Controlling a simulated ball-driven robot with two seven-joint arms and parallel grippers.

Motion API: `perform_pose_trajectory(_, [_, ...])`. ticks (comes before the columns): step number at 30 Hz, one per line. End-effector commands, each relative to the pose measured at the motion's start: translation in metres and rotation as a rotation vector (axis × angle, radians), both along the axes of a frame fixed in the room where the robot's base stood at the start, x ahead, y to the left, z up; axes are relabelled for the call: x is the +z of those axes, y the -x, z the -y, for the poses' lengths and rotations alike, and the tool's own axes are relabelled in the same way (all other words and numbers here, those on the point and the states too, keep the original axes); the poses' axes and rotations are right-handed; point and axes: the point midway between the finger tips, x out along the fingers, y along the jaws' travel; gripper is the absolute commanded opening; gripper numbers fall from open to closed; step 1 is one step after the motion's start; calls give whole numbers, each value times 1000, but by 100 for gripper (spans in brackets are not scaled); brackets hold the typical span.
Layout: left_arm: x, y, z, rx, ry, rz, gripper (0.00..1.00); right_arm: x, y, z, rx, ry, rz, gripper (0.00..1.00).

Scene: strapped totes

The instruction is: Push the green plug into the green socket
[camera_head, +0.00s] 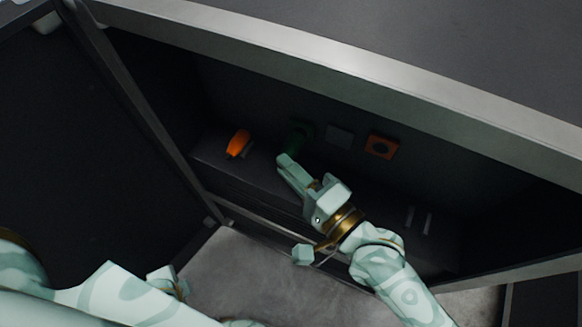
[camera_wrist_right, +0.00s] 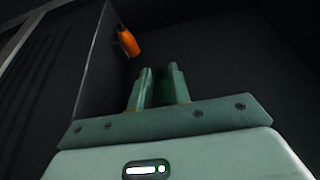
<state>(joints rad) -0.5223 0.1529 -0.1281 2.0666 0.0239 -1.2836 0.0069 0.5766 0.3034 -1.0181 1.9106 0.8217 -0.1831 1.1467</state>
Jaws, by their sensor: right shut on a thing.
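My right gripper (camera_head: 286,162) reaches into the dark cabinet. It is shut on the green plug, which shows as a dark green shape between the fingers (camera_wrist_right: 158,72) in the right wrist view (camera_wrist_right: 158,90). In the head view a dark green shape (camera_head: 299,133) lies just beyond the fingertips, at the back wall, where the green socket and plug merge in shadow. I cannot tell how far the plug is in the socket. My left gripper (camera_head: 165,281) shows only partly at the lower left, and its jaws are unclear.
An orange plug (camera_head: 238,143) stands left of my right gripper and shows in the wrist view (camera_wrist_right: 128,42). A grey plate (camera_head: 340,137) and an orange socket (camera_head: 381,147) are on the back wall to the right. The cabinet's pale top edge (camera_head: 330,62) runs above my arm.

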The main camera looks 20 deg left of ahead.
Motion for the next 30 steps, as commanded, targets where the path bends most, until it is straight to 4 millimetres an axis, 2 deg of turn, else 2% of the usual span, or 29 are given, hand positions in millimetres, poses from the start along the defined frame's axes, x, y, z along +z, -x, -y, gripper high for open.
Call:
perform_pose_trajectory(17, [-2,1,0,0,0,-3,29,0,-11,0,0,0,0,0])
perform_pose_trajectory(18, [-2,1,0,0,0,-3,29,0,-11,0,0,0,0,24])
perform_pose_trajectory(20, [-2,1,0,0,0,-3,29,0,-11,0,0,0,0,41])
perform_pose_trajectory(21, [-2,1,0,0,0,-3,29,0,-11,0,0,0,0,44])
perform_pose_trajectory(30, [-2,1,0,0,0,-3,29,0,-11,0,0,0,0,44])
